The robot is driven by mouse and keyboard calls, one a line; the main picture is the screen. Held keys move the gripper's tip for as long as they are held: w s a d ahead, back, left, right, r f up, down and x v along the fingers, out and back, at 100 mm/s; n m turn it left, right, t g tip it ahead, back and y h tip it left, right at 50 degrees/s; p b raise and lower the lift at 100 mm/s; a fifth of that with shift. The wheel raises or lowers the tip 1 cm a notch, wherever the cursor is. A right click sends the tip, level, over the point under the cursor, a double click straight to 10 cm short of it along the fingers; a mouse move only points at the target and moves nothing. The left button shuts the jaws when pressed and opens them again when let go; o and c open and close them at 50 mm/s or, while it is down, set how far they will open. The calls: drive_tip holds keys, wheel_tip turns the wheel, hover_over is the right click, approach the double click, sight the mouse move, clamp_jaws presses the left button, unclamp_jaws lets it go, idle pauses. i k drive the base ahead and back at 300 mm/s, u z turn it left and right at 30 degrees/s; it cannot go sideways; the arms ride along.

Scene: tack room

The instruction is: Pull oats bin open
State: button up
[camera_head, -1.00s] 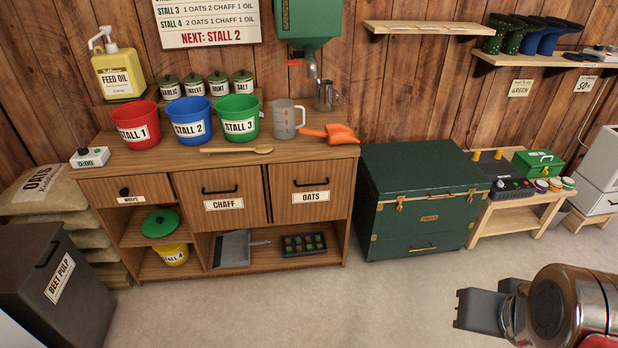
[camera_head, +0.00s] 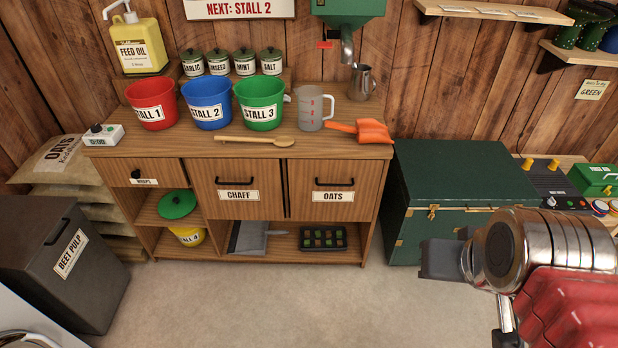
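The oats bin (camera_head: 311,201) is the right-hand wooden front of the cabinet, with a white OATS label (camera_head: 333,196) and a dark bar handle (camera_head: 334,183) above it. Its front looks closed, level with the chaff bin (camera_head: 239,207) beside it. My gripper (camera_head: 430,260) is at the lower right, in front of the green trunk. It is apart from the bin, to the right of and below its handle. Grey finger parts show at its end, but I cannot see a gap between them. Nothing is visible in it.
The cabinet top (camera_head: 200,150) holds red, blue and green buckets, a wooden spoon (camera_head: 255,141), a measuring jug (camera_head: 315,108) and an orange scoop (camera_head: 365,131). A green trunk (camera_head: 450,180) stands right of the cabinet. The floor (camera_head: 230,300) before it is clear.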

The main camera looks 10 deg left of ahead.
sight(321, 189)
drive_tip(key=u, duration=0.35)
drive_tip(key=i, duration=0.6)
drive_tip(key=u, duration=0.8)
drive_tip(key=i, duration=0.5)
drive_tip(key=u, duration=0.25)
